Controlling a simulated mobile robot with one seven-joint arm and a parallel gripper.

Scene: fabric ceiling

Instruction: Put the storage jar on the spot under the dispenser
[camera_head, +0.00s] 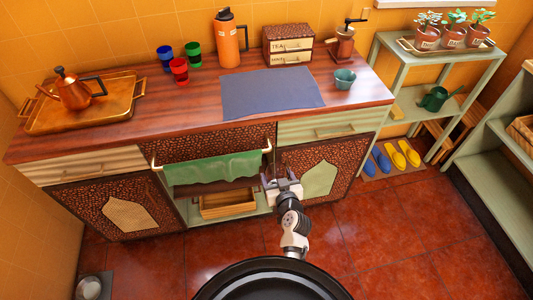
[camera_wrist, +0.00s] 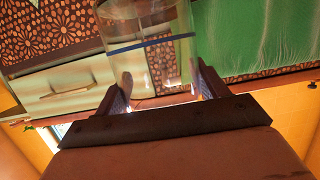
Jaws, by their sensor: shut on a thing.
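The storage jar (camera_wrist: 150,20) is clear glass with a blue band and stands between the fingers of my gripper (camera_wrist: 160,88) in the wrist view. My gripper is shut on it. In the head view my gripper (camera_head: 268,178) is in front of the counter, below the top's front edge, between the green towel and the right cabinet door; the jar is hard to make out there. An orange pot with a black handle and top (camera_head: 228,42) stands at the back of the counter; I cannot tell if it is the dispenser. No marked spot can be told for sure.
The counter (camera_head: 200,100) holds a copper kettle on a tray (camera_head: 130,120), several coloured cups, a blue-grey mat (camera_head: 265,95), a drawer box (camera_head: 287,45), a grinder (camera_head: 343,45) and a teal bowl (camera_head: 345,78). A green towel (camera_head: 212,168) hangs in front. Shelves (camera_head: 445,50) stand right.

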